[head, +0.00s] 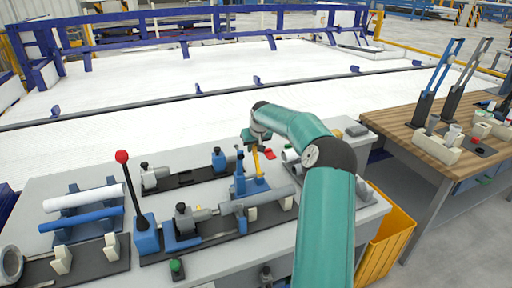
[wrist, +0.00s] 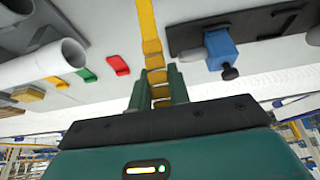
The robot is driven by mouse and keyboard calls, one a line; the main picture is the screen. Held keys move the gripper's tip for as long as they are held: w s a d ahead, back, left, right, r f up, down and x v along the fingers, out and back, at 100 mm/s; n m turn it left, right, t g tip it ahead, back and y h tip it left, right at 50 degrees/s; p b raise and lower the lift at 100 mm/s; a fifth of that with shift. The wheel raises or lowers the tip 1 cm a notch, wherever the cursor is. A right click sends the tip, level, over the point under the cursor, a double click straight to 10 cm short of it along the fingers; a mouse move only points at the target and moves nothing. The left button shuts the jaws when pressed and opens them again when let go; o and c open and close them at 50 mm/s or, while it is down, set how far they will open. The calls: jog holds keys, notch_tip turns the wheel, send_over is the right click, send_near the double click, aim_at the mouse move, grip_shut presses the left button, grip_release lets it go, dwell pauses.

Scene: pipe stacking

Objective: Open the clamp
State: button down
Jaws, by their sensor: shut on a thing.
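A blue clamp (head: 240,184) stands on the grey bench near the middle of the head view. A yellow handle (head: 256,162) rises beside it, upright and slightly tilted. My gripper (head: 255,146) is at the top of this handle. In the wrist view the two green fingers of my gripper (wrist: 158,78) are shut on the yellow handle (wrist: 149,28), one on each side. The lower end of the handle is out of the wrist view. A grey pipe (head: 257,199) lies beside the clamp's base. My arm hides part of the bench on the right.
A red-knobbed lever (head: 122,157) stands at the left. A white pipe (head: 84,197) and a blue pipe (head: 82,220) lie in a rack there. A yellow bin (head: 387,246) and a wooden table (head: 452,150) are at the right. Open white floor lies behind the bench.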

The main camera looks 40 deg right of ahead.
aim_at(257, 160)
jog(key=shift+w+f+g, duration=0.35)
jog(key=shift+w+g, duration=0.05)
jog(key=shift+g, duration=0.2)
jog(key=c, duration=1.3)
grip_release()
jog(key=shift+w+d+f, duration=0.1)
jog(key=shift+w+f, duration=0.05)
jog(key=v, duration=1.4)
jog(key=shift+d, duration=0.25)
